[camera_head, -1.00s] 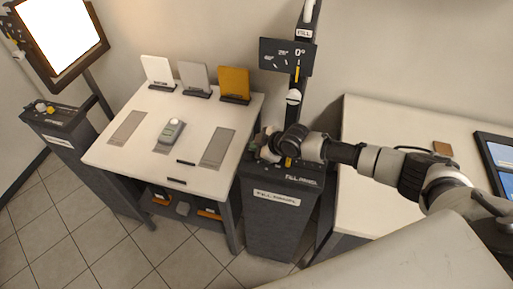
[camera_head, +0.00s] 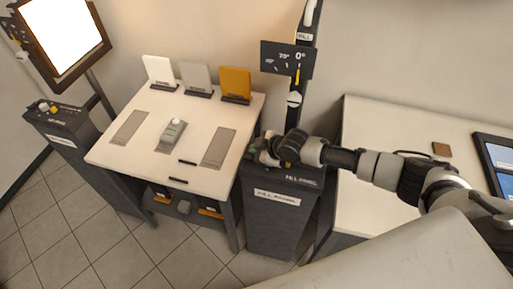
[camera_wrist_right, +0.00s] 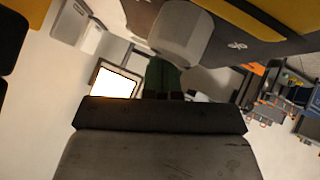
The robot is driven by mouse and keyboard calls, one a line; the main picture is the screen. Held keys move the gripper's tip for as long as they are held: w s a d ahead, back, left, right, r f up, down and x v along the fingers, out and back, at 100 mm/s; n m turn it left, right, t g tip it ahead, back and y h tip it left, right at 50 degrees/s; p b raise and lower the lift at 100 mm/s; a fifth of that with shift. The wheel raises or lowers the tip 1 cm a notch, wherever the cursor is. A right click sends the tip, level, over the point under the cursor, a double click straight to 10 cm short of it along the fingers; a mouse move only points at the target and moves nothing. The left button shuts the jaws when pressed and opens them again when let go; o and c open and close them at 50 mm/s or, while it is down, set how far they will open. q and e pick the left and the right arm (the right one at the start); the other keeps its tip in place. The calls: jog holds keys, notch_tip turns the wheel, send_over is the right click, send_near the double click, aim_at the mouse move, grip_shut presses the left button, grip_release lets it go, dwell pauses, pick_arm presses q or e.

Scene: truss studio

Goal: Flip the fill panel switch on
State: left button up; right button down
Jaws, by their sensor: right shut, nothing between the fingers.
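The fill panel (camera_head: 281,201) is a dark pedestal box with white FILL PANEL labels, standing right of the white table in the head view. My right gripper (camera_head: 264,156) is shut and empty, low over the left part of the panel's top. My gripper and wrist cover much of that top. I cannot make out the switch or its position, nor whether the fingers touch it. In the right wrist view, a grey rounded block (camera_wrist_right: 181,33) lies close against a dark surface with a yellow stripe; I cannot tell what it is. My left gripper is not in view.
A pole with a dark angle sign (camera_head: 287,60) rises behind the panel. The white table (camera_head: 105,152) holds three upright cards and a small grey meter (camera_head: 172,134). A lit lamp (camera_head: 61,36) and another pedestal (camera_head: 70,135) stand left. A white counter (camera_head: 365,125) is at right.

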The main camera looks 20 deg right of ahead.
jog(key=b+v, duration=0.2)
jog(key=v, duration=0.8)
jog(key=shift+s+d+r, duration=0.2)
jog(key=shift+s+r, duration=0.05)
